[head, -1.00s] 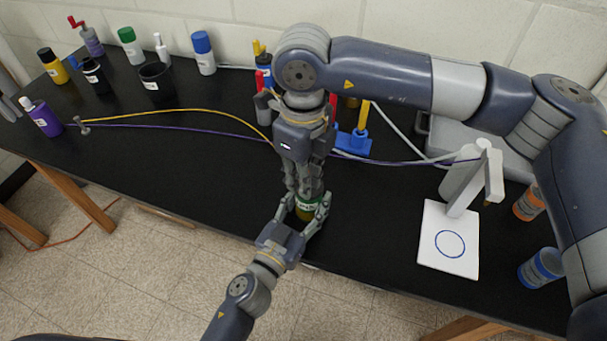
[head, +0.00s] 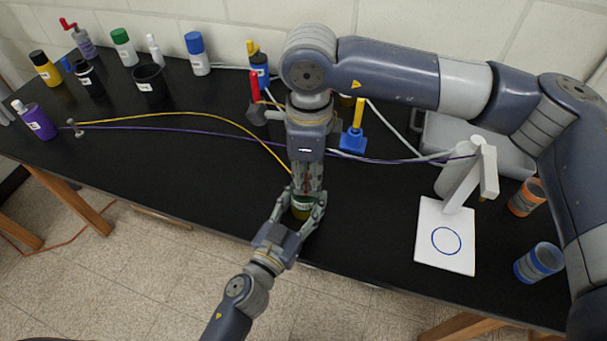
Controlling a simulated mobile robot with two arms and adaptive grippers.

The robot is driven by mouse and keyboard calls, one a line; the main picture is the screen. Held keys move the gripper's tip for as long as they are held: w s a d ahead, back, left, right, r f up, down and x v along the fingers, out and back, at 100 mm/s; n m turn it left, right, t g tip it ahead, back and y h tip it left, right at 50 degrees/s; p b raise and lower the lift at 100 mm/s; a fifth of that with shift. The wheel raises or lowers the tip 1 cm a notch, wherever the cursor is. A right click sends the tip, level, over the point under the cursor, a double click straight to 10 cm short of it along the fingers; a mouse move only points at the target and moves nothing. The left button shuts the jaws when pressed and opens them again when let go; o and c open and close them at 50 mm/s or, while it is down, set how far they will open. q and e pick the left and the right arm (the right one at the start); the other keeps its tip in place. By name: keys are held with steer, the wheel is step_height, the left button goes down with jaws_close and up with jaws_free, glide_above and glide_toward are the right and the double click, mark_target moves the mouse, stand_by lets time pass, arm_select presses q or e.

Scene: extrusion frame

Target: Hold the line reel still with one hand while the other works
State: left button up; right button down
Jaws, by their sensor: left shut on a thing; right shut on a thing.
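The line reel (head: 302,211), with a green top and a yellowish lower part, is near the front edge of the black bench. My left gripper (head: 305,216) reaches in from the front and is shut on the reel, one finger on each side. My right gripper (head: 308,190) points down from above and is shut at the reel's top; its fingers hide the exact contact. A yellow line (head: 223,117) runs from a small post (head: 76,129) at the left to the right gripper's fingers, where it is lost from sight.
A purple line (head: 215,133) crosses to a white stand (head: 464,172) at the right. A white card with a blue ring (head: 446,259) lies before it. A blue holder (head: 353,141) is behind. Several bottles and cups stand at the back left. The front left bench is clear.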

steer(key=shift+w+d+n, duration=0.1)
steer(key=shift+d+n, duration=0.15)
steer(key=shift+n, duration=0.45)
steer(key=shift+w+d+n, duration=0.1)
steer(key=shift+d+n, duration=0.1)
steer(key=shift+n, duration=0.5)
steer(key=c, duration=1.5)
jaws_free()
step_height(320, 180, up, 12)
steer(key=shift+r, duration=0.1)
